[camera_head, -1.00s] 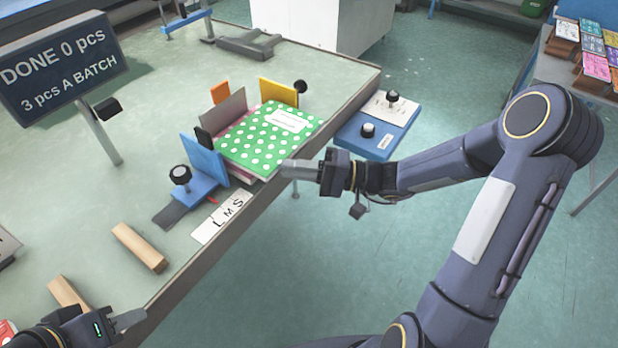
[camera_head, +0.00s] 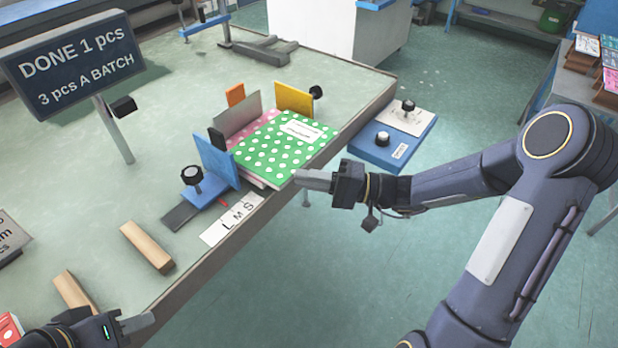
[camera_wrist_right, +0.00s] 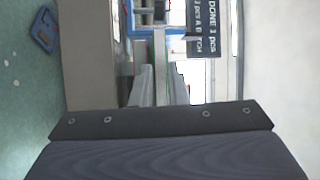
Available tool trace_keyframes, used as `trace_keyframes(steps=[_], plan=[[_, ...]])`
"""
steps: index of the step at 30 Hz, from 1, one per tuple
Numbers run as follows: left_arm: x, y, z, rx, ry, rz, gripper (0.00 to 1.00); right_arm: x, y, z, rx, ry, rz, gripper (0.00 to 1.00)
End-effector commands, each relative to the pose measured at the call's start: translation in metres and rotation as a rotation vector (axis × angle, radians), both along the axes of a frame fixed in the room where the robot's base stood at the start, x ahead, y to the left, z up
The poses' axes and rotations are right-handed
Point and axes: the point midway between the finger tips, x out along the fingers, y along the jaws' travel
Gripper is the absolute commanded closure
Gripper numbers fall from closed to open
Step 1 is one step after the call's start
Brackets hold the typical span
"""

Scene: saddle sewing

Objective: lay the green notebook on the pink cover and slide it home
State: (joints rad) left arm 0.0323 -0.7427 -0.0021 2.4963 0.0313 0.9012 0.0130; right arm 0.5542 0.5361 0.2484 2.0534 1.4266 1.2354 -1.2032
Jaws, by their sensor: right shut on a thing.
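The green notebook (camera_head: 282,150), with white dots and a white label, lies flat on the pink cover (camera_head: 262,124).
A sign (camera_head: 70,60) reads "DONE 1 pcs, 3 pcs A BATCH". Wooden bars (camera_head: 147,247) lie near the table's front edge. A white L-M-S strip (camera_head: 232,218) lies before the blue plate. A blue box with knobs (camera_head: 392,140) is beyond the table's right edge.

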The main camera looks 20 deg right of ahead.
Motion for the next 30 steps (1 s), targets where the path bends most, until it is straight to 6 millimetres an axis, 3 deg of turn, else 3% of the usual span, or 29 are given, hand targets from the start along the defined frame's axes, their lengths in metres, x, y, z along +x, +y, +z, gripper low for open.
trace_keyframes(steps=[8,9,14,30], plan=[[0.0000,0.0000,-0.0038,0.000,0.000,0.000,0.64,0.0000,0.0001,-0.0027,0.001,0.000,0.000,1.00],[0.0000,0.0000,-0.0029,0.000,0.000,0.000,0.64,0.0000,0.0001,-0.0019,0.001,0.000,0.000,0.81],[0.0000,0.0000,-0.0029,0.000,0.000,0.000,0.64,0.0000,0.0000,-0.0020,0.000,0.000,0.000,0.60],[0.0000,0.0000,-0.0076,0.000,0.000,0.000,0.64,0.0000,-0.0002,-0.0050,0.000,0.002,0.000,0.60]])
